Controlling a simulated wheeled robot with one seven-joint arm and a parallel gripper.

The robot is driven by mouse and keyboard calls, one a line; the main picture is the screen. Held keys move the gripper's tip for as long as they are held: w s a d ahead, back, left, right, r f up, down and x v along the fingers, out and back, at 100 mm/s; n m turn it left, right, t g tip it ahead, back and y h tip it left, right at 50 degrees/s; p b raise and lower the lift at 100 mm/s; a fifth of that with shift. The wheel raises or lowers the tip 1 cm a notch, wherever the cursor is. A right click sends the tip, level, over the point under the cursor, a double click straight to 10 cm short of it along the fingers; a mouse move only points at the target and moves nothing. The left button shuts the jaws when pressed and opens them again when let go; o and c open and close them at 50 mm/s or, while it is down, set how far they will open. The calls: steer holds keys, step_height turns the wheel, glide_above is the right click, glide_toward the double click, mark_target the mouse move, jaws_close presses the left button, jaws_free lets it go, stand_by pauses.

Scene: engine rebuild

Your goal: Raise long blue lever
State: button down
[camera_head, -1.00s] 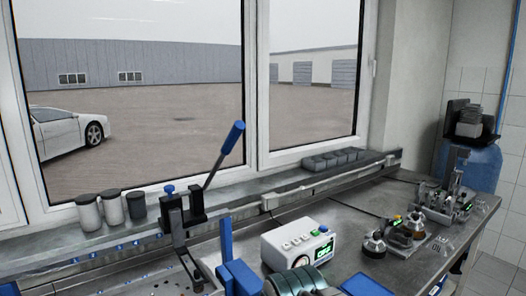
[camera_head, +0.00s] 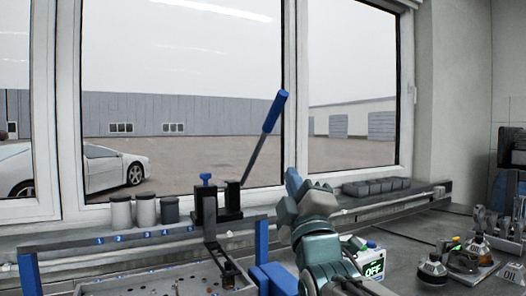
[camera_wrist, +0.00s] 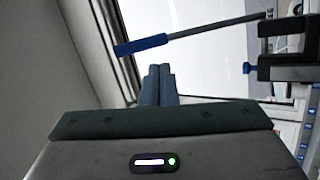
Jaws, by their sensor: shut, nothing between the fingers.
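The long lever (camera_head: 270,120) has a blue grip and a thin grey shaft. It stands tilted up and to the right from a black bracket (camera_head: 208,206) on the bench by the window. In the wrist view the blue grip (camera_wrist: 140,45) lies across the upper left, with the shaft running right to the dark bracket (camera_wrist: 285,50). My gripper (camera_head: 290,172) is to the right of the lever and lower than its grip in the head view. In the wrist view its fingers (camera_wrist: 159,70) are together, empty, and close below the grip in the picture, with a visible gap.
A short blue knob (camera_head: 206,178) tops the bracket's left side. Grey canisters (camera_head: 145,210) stand left of it. A white box with a green display (camera_head: 374,267) is partly hidden by my arm. Small parts and fixtures (camera_head: 480,250) stand at the right.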

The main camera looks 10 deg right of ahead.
steer(key=s+r+n+t, duration=0.1)
steer(key=t, duration=0.1)
steer(key=p, duration=0.4)
glide_toward(278, 112)
steer(key=shift+n, duration=0.3)
steer(key=x, duration=0.7)
steer(key=shift+f, duration=0.1)
steer(key=shift+y, duration=0.3)
